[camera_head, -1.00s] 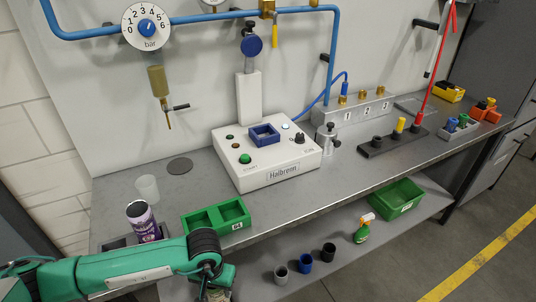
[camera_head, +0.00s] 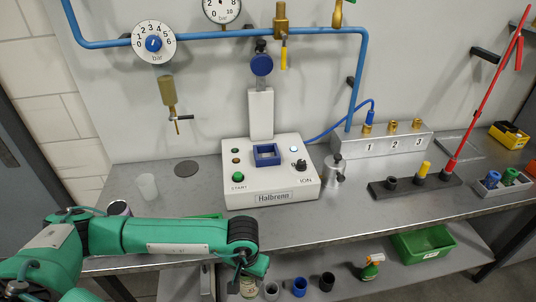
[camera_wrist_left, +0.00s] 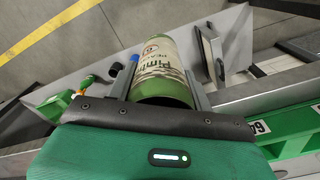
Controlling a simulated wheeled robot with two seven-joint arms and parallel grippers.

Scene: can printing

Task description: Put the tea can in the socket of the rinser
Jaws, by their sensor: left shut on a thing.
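The white rinser (camera_head: 270,181), marked Halbrenn, stands on the bench against the wall. Its blue square socket (camera_head: 267,149) is on top and looks empty. My left gripper (camera_head: 247,272) is low in front of the bench edge, mostly hidden by its own wrist. The can's lower part (camera_head: 248,287) also shows in the head view. My right gripper is not in view.
A translucent cup (camera_head: 147,187) stands left of the rinser. Dark, blue and grey cups (camera_head: 299,287) sit on the lower shelf. The bench strip before the rinser is clear.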

